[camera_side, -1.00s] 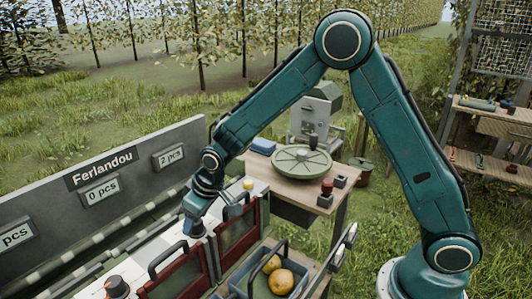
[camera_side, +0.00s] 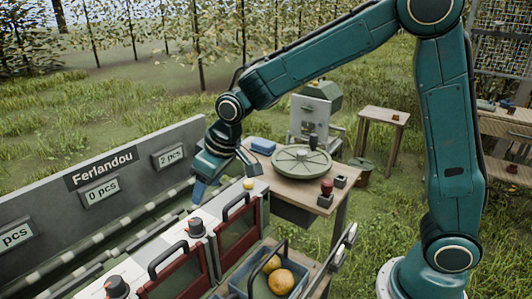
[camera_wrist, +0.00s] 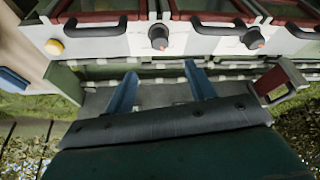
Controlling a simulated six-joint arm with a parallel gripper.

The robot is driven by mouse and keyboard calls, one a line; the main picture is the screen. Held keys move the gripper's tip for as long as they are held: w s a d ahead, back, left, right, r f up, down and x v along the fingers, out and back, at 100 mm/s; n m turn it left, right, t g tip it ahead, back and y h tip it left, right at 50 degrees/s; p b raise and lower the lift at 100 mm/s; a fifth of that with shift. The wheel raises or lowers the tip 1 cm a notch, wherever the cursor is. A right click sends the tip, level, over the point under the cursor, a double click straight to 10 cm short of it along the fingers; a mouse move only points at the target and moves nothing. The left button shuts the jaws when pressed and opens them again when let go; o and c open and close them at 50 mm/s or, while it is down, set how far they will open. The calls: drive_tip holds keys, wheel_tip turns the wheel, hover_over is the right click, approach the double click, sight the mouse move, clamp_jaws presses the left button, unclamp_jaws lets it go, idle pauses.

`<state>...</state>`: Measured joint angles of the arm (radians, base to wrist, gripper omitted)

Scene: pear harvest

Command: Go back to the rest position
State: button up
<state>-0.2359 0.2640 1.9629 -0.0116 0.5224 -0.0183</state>
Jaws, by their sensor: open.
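My gripper (camera_side: 197,187) hangs at the end of the teal arm, in front of the grey sign board and above the conveyor strip. In the wrist view its two blue fingers (camera_wrist: 161,90) stand apart with nothing between them, so it is open and empty. Below them I see the grey conveyor surface (camera_wrist: 150,100). The arm is raised and bent, with its upper joint at the top edge of the side view.
The grey sign board (camera_side: 130,165) reads "Ferlandou". Boxes with red-framed doors (camera_side: 237,238), black handles and knobs (camera_side: 196,228) stand close by. A blue crate (camera_side: 262,291) holds two yellow pears (camera_side: 280,281). A wooden table (camera_side: 285,187) bears a round green plate (camera_side: 302,161).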

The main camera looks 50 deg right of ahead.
drive_tip(key=shift+r, duration=0.15)
drive_tip(key=s+d+r+m, duration=0.1)
drive_tip(key=s+d+r, duration=0.3)
drive_tip(key=s, duration=0.2)
drive_tip(key=s+d+r, duration=0.3)
drive_tip(key=s+r, duration=0.2)
drive_tip(key=s, duration=0.1)
drive_tip(key=s+d+m+t+h, duration=0.1)
drive_tip(key=s+d, duration=0.3)
drive_tip(key=s, duration=1.1)
drive_tip(key=shift+s+m, duration=0.25)
drive_tip(key=shift+m, duration=0.25)
drive_tip(key=shift+d+f, duration=0.1)
